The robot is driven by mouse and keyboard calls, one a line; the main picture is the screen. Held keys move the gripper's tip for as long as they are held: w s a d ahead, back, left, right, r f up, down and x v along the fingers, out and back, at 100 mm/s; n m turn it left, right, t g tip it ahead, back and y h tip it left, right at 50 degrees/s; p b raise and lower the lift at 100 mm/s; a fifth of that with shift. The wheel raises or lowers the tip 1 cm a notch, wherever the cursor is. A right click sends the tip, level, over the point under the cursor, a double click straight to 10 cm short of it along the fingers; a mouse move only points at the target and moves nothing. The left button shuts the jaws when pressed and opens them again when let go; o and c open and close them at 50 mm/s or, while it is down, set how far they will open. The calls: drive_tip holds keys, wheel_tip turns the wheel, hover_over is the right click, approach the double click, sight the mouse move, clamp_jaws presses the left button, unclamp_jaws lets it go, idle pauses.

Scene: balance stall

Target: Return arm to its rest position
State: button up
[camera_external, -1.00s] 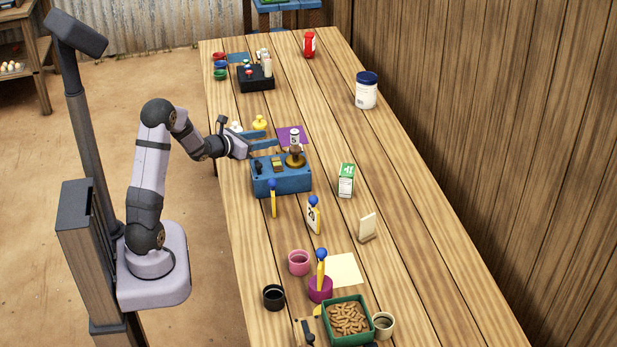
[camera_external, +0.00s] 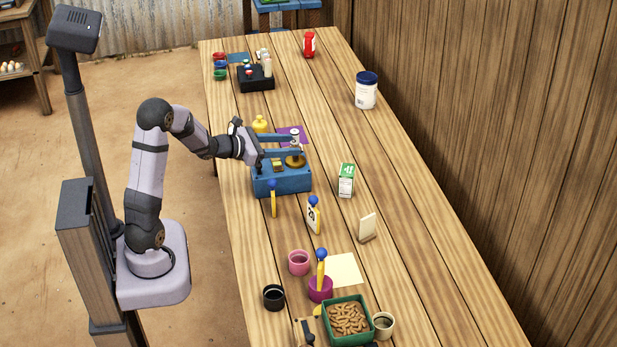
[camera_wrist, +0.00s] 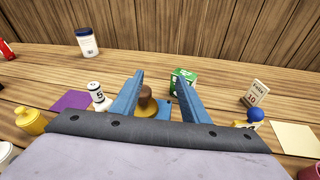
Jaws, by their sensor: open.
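My gripper (camera_external: 299,145) is over the back of the blue box (camera_external: 290,184) on the table. Its two blue fingers are apart. In the wrist view, my gripper (camera_wrist: 162,88) has its fingers on either side of the brown knob (camera_wrist: 147,102), with clear space between finger and knob. In the external view the brown knob (camera_external: 295,161) is partly hidden by a finger. I cannot tell how high the fingers are above it. A white weight marked 5 (camera_wrist: 98,96) stands on a purple mat (camera_wrist: 71,101), left of the fingers in the wrist view.
A green and white carton (camera_external: 346,180) stands right of the box. A yellow weight (camera_external: 260,124) is behind the wrist. Blue-topped yellow pieces (camera_external: 313,214), a card stand (camera_external: 368,227), cups (camera_external: 299,262) and a green tray (camera_external: 331,336) fill the front. The table's right side is mostly clear.

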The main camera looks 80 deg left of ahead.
drive_tip(key=s+d+f+m+g+h+p, duration=0.2)
drive_tip(key=d+m+g+h, duration=0.45)
drive_tip(key=d, duration=0.85)
drive_tip(key=s+d+f+m+g+h+p, duration=0.1)
drive_tip(key=s+d+m+h+p, duration=0.15)
drive_tip(key=d+m, duration=1)
drive_tip(key=s+d+f+m+g+p, duration=0.2)
drive_tip(key=s+d+m+g, duration=0.35)
drive_tip(key=s+d, duration=0.35)
drive_tip(key=s+a+m+g+y+p, duration=0.1)
drive_tip(key=s+a+m+y, duration=0.3)
drive_tip(key=m, duration=0.8)
drive_tip(key=s+y+p, duration=0.1)
drive_tip(key=s+y, duration=0.1)
drive_tip(key=s, duration=0.1)
drive_tip(key=shift+s+a+r+g, duration=0.15)
drive_tip(key=shift+a+g, duration=0.05)
drive_tip(key=shift+g, duration=0.2)
